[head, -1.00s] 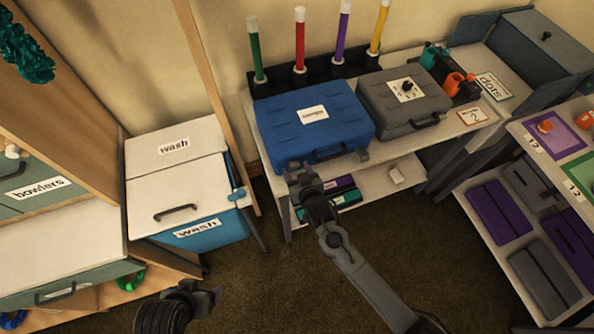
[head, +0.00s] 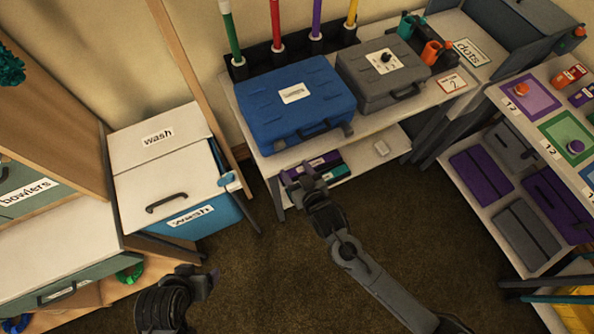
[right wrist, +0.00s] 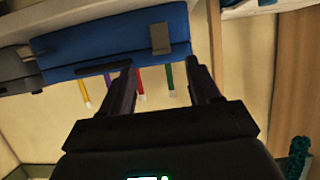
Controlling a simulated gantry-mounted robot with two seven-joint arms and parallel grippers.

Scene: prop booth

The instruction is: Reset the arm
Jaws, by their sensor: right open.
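My right gripper (head: 303,181) is open and empty in the head view, in front of the white bench below the blue case (head: 320,84). In the right wrist view its two fingers (right wrist: 160,68) are spread, with nothing between them; the blue case (right wrist: 60,42) lies beyond, seen upside down. My left gripper (head: 206,283) is at the bottom left of the head view, over the floor and in front of the wash bin. Its jaws are too dark and small to read.
The white bench (head: 380,135) also holds a grey case (head: 420,77). The wash bin (head: 130,182) stands left. A shelf unit with purple and grey boxes (head: 525,235) stands right. Brown carpet (head: 265,285) between them is clear.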

